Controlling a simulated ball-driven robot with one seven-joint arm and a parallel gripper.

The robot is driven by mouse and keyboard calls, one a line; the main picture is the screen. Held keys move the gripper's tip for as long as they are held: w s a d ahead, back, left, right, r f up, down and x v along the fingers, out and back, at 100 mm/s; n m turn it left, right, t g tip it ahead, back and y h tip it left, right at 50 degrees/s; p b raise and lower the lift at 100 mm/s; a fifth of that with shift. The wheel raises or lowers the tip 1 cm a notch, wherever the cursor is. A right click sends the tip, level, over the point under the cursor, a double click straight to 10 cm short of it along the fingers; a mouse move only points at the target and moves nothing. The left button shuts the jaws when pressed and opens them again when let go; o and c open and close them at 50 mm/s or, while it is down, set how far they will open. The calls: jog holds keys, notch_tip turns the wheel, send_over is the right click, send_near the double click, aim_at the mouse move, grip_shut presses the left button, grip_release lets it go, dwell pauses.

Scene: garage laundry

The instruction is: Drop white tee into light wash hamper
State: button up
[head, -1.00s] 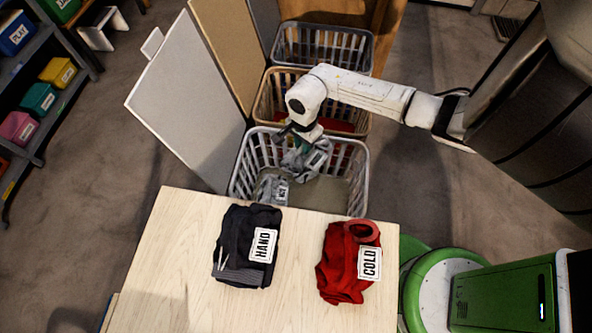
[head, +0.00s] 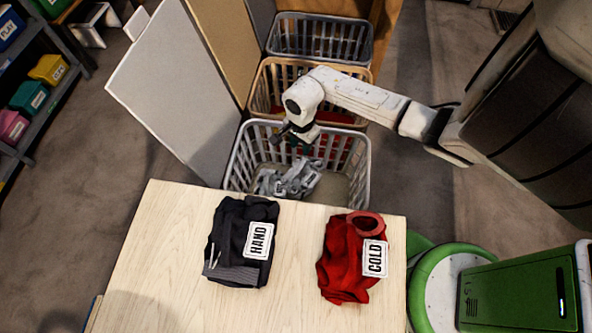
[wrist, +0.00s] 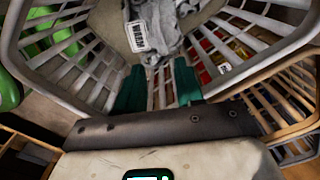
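The light wash hamper (head: 237,160) is the nearest of three baskets, a light grey slatted one just behind the table. Pale grey-white clothing (head: 290,180) lies inside it; I take the white tee to be part of this heap, but cannot separate its pieces clearly. In the wrist view the pale cloth (wrist: 160,25) with a printed label lies beyond my fingertips. My gripper (head: 301,148) is over the hamper's back part. In the wrist view my gripper (wrist: 160,80) has its two teal fingers apart, with nothing held between them.
A tan basket (head: 265,90) holding red cloth and a dark grey basket (head: 285,45) stand behind the hamper. Upright panels (head: 180,95) border the left. The wooden table (head: 170,260) in front bears dark HAND clothing (head: 235,235) and red COLD clothing (head: 340,265).

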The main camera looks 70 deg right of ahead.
jog(key=shift+o, duration=1)
notch_tip(320, 180, up, 11)
jog(key=shift+f, duration=0.15)
